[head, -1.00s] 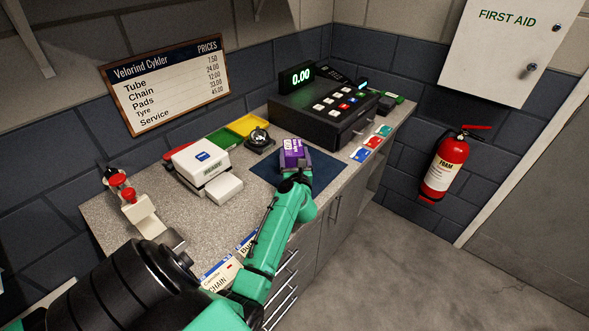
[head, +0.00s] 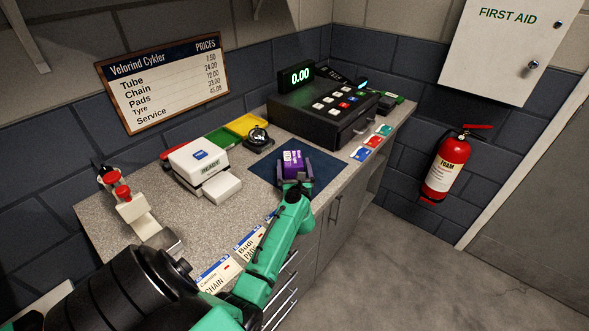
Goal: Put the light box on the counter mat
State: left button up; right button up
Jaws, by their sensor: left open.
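A small purple box (head: 292,161) with white lettering, which I take to be the light box, stands on the dark blue counter mat (head: 264,172). My left gripper (head: 294,184) is just in front of the box, its fingers open and low over the mat's near part. The box is apart from the mat's edges; its lower front is partly hidden by the gripper. My right gripper does not show.
The cash register (head: 325,108) stands behind and right of the mat. A white printer marked READY (head: 200,161), a bell (head: 258,138) and green and yellow trays (head: 245,124) are to the left. Coloured cards (head: 372,142) lie along the right edge.

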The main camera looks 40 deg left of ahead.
pick_arm(q)
jog(key=v, duration=1.2)
jog(key=shift+r+p, duration=0.15)
jog(key=shift+p, duration=0.25)
